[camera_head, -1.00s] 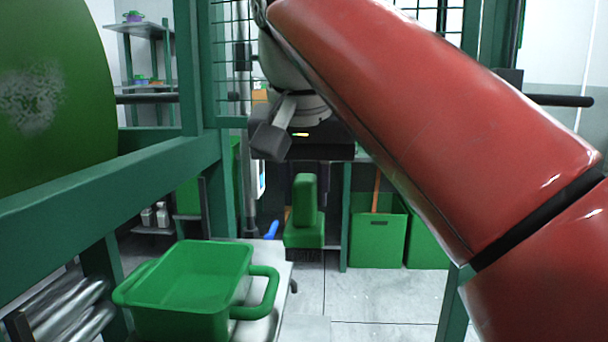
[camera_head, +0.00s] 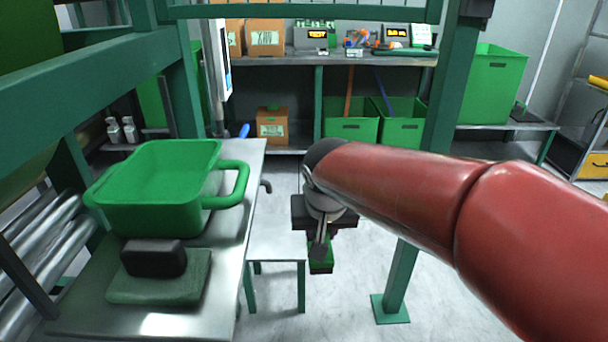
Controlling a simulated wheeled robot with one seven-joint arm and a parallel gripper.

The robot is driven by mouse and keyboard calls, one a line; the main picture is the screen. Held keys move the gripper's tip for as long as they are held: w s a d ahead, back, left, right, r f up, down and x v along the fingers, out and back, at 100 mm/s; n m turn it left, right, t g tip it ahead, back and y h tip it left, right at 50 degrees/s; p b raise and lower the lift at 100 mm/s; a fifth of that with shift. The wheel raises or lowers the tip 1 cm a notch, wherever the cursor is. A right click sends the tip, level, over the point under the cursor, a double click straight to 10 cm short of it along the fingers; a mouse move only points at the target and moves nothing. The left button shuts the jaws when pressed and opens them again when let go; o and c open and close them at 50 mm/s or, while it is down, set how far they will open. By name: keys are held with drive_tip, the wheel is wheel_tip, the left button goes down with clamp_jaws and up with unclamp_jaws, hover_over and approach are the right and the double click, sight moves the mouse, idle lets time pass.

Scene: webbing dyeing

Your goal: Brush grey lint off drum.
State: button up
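The green drum (camera_head: 25,38) shows only as a dark piece at the top left corner, and its grey lint patch is out of view. My gripper (camera_head: 320,238) points down at mid-picture, right of the steel bench. A green brush (camera_head: 320,258) hangs directly below it, clear of the floor, and appears held. The fingertips are hidden behind my wrist and gripper body, so the grip itself does not show.
A green tub (camera_head: 150,218) and a green pad with a black handle (camera_head: 158,287) stand on the steel bench (camera_head: 226,240). A green frame post (camera_head: 415,225) stands right of my gripper. Green bins (camera_head: 350,128) and a shelf line the back.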

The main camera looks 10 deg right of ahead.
drive_tip(key=w+d+f, duration=0.1)
drive_tip(key=d+f, duration=0.1)
drive_tip(key=f, duration=0.7)
drive_tip(key=w+d+f, duration=0.2)
drive_tip(key=f, duration=0.8)
drive_tip(key=w+d+f, duration=0.2)
drive_tip(key=d+f, duration=0.1)
drive_tip(key=f, duration=0.7)
drive_tip(key=shift+d, duration=0.1)
